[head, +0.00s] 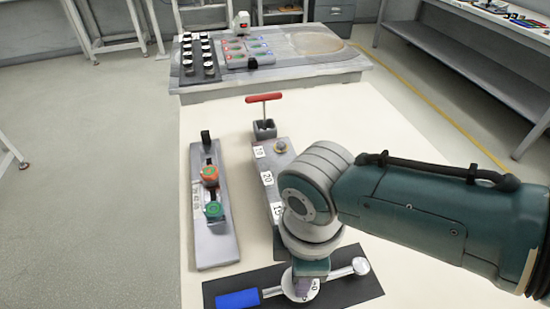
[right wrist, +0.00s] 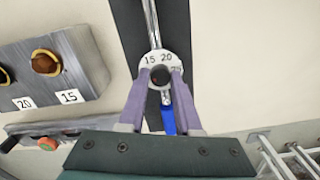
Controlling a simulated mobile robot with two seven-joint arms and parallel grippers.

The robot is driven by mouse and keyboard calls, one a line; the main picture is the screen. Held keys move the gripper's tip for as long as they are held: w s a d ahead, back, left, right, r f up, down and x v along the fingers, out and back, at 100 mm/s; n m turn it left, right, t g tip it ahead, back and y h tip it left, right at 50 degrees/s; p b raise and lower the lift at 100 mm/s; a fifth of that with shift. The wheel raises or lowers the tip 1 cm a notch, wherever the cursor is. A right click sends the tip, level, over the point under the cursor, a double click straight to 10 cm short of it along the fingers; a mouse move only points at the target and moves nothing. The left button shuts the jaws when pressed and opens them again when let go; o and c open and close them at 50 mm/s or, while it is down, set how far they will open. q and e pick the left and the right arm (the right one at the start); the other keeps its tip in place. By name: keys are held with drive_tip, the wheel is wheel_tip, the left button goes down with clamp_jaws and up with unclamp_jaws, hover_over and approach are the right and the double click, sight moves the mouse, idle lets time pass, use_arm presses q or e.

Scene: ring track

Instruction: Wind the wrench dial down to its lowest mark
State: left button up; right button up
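The wrench lies on a black mat (head: 362,291) at the table's near edge, with its blue handle (head: 238,299) to the left and its silver head (head: 360,266) to the right. Its round white dial (head: 312,292) is partly hidden by my right gripper (head: 301,287). The blue handle (right wrist: 168,118) shows between the fingers. The dial's pointer is not clear. My left gripper is out of view.
A grey block with numbered labels (head: 267,178) and a red T-handle tool (head: 264,99) stand behind the wrench. A grey plate (head: 215,250) with orange and green knobs lies to the left. A grey table (head: 310,75) with small parts adjoins the far end.

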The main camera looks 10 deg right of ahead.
drive_tip(key=o, duration=0.4)
wheel_tip(320, 180, up, 10)
drive_tip(key=p, duration=0.4)
drive_tip(key=shift+a, duration=0.1)
idle(0.3)
